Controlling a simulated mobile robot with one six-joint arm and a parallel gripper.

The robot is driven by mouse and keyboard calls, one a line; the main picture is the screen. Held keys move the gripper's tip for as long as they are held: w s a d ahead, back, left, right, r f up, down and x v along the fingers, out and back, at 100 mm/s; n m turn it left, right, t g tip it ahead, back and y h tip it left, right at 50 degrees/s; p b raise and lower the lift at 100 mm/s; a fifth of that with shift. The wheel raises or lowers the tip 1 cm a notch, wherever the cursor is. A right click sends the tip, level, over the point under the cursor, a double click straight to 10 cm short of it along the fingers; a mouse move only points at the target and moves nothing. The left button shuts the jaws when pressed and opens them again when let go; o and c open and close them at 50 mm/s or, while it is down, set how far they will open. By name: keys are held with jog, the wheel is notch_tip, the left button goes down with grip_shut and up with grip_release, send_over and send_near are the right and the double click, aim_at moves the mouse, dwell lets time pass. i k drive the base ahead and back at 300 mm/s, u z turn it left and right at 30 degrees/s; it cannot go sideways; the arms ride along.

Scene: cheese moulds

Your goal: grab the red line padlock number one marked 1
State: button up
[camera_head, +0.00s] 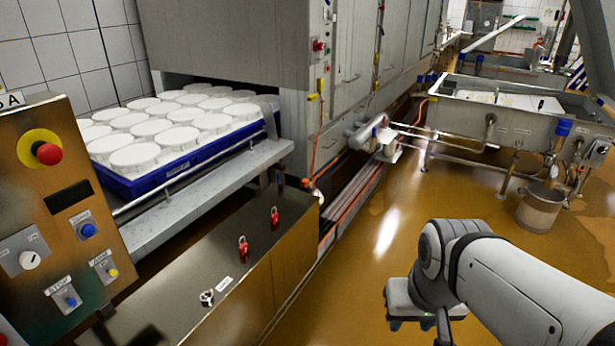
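Two small red padlocks stand on the brown metal cabinet top in the head view. One red padlock (243,250) is nearer the middle of the top, and the other red padlock (275,217) is farther back near the right edge. Their markings are too small to read, so I cannot tell which is number 1. A whitish, dark-edged small object (207,298), perhaps another padlock, lies nearer the front beside a small white label (224,284). My gripper (411,325) hangs over the floor right of the cabinet, well apart from the padlocks. Its fingers look apart and empty.
A control panel (60,225) with a red emergency button stands at the left. A blue tray (190,160) of white cheese moulds sits behind the cabinet (230,318). A steel vat (515,120) and a bucket (540,207) are at the right. Open floor lies between.

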aim_at(274, 218)
jog(key=i, duration=1.35)
jog(key=u, duration=0.85)
jog(key=i, duration=0.6)
jog(key=u, duration=0.4)
jog(key=k, duration=0.9)
jog(key=u, duration=0.2)
jog(key=i, duration=0.85)
jog(key=z, duration=0.1)
